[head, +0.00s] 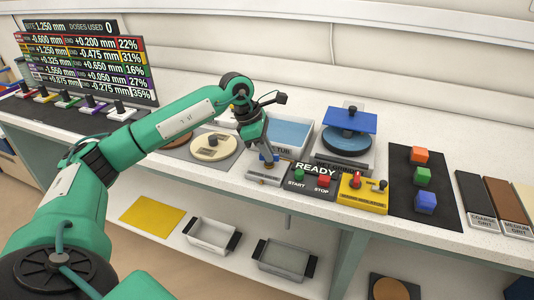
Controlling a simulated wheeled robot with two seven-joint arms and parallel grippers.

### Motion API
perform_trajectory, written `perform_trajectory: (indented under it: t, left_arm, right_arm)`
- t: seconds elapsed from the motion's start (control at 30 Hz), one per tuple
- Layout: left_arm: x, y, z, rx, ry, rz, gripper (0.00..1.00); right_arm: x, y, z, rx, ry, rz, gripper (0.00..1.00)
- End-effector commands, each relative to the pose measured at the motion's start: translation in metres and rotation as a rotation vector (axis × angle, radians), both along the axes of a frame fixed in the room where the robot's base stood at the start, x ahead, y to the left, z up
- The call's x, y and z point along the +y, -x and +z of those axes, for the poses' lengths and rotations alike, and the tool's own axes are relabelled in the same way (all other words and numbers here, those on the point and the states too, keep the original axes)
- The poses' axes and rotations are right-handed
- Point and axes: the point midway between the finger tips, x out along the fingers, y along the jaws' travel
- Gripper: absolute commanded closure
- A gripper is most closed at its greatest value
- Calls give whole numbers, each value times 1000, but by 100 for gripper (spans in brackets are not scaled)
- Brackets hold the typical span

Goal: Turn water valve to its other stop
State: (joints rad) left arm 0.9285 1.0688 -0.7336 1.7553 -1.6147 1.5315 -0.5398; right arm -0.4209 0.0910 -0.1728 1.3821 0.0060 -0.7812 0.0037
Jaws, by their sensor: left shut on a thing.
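The water valve looks to be the small pale block (262,178) with a blue part on top, at the front of the worktop before the tub. Its label is too small to read. My left gripper (267,157) reaches down to it from above and is shut on its blue handle. The fingers hide much of the handle, so I cannot tell its exact angle. My right gripper is not in view.
Right of the valve are a READY panel (312,180) with START and STOP buttons and a yellow switch box (362,190). Behind stand a water-filled tub (290,133) and a machine with a blue plate (350,121). A black mat (424,208) holds coloured cubes.

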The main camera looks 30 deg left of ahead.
Motion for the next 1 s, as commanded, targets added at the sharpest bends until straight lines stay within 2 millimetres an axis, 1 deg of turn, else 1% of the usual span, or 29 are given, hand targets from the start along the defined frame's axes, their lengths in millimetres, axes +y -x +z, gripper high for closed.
perform_trajectory:
  t: [0.2,0.4,0.6,1.0]
  left_arm:
    - [0,-2,1,-3,1,-139,100]
    - [1,-2,1,-2,-1,-218,100]
    - [1,-2,1,-2,-2,-253,100]
    - [1,-2,1,-2,-2,-261,100]
  right_arm:
    - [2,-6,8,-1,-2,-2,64]
    - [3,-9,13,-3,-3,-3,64]
    - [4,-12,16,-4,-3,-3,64]
    - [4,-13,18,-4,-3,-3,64]
